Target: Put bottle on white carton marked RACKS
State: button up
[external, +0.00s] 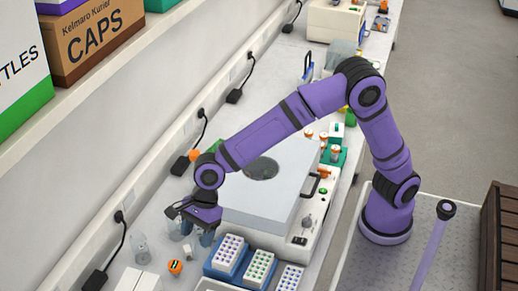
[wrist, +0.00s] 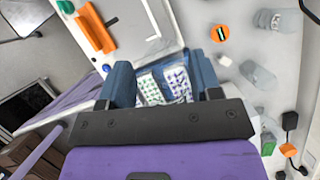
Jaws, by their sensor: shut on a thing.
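My gripper (external: 200,222) reaches down over the bench, between the grey-topped instrument and the wall. In the wrist view its two blue-grey fingers (wrist: 163,85) stand apart, with racks visible below between them. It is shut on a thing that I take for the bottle. That thing is hard to make out, and its outline and cap are not clear. No carton with a readable RACKS marking shows. A white carton with a purple lower edge (external: 60,4) is cut off at the top left, its label out of view.
A brown CAPS carton (external: 98,40) and a white carton ending in "TTLES" (external: 20,75) stand on the shelf (external: 110,80). The instrument (external: 262,185), blue vial racks (external: 228,255), clear vessels (external: 140,246) and an orange-ringed item (external: 175,267) crowd the bench.

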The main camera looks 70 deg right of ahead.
aim_at(198, 245)
notch_tip(198, 245, down, 4)
jog(key=shift+f, duration=0.15)
jog(key=shift+w+f, duration=0.15)
jog(key=shift+f, duration=0.15)
jog(key=shift+w+a+f, duration=0.85)
jog(key=shift+w+a, duration=0.45)
jog(key=shift+w, duration=1)
jog(key=shift+w+a+f, duration=0.9)
jog(key=shift+w+a, duration=0.35)
jog(key=shift+w, duration=1.1)
jog(key=shift+w+a+f, duration=0.85)
jog(key=shift+w+a, duration=0.45)
jog(key=shift+w, duration=1)
jog(key=shift+f, duration=0.1)
jog(key=o, duration=1)
